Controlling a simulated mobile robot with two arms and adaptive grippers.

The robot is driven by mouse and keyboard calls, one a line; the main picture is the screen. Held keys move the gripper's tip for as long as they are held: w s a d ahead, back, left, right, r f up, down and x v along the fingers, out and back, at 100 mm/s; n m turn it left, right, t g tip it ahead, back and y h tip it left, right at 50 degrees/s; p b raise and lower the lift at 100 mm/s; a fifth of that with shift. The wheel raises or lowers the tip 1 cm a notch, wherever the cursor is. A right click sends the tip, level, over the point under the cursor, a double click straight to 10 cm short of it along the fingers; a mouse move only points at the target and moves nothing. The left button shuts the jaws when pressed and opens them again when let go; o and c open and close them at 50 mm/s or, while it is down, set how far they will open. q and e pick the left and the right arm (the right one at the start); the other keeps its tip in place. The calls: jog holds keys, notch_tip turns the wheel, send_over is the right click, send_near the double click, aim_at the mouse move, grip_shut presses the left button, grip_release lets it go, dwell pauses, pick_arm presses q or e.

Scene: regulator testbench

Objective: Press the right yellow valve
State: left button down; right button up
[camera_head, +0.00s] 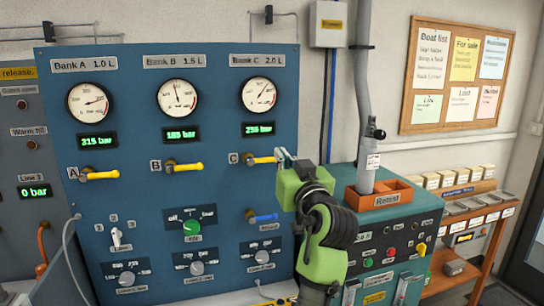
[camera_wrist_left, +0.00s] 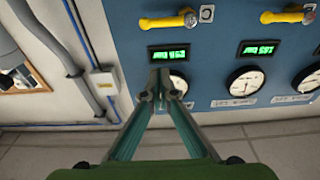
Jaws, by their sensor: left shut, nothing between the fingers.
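The right yellow valve (camera_head: 262,160), next to the label C, has its handle lying level and pointing right on the blue panel. It also shows in the wrist view (camera_wrist_left: 174,21), near the top of that upside-down picture. My left gripper (camera_head: 284,157) is shut and empty. In the head view its tips appear just right of the handle's end; whether they touch it I cannot tell. In the wrist view the gripper tips (camera_wrist_left: 160,84) overlap the Bank C gauge (camera_wrist_left: 179,84), apart from the handle in the picture. My right gripper is not in view.
Yellow valves A (camera_head: 100,175) and B (camera_head: 184,167) are further left on the blue panel (camera_head: 140,140). A blue handle (camera_head: 263,217) sits below C. A green-topped bench (camera_head: 400,207) with an orange tray (camera_head: 393,196) and a grey pipe (camera_head: 362,90) stand to the right.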

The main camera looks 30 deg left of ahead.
pick_arm(q)
jog(key=r+p, duration=0.2)
jog(key=p, duration=0.3)
send_over(264, 160)
jog(key=d, duration=0.1)
jog(key=shift+w+d, duration=0.2)
jog(key=shift+w, duration=0.2)
notch_tip(264, 160, down, 4)
jog(key=shift+d+r+p, duration=0.15)
jog(key=shift+r+p, duration=0.05)
jog(key=shift+p, duration=0.35)
jog(key=shift+s+d+f, duration=0.15)
jog(key=shift+f, duration=0.35)
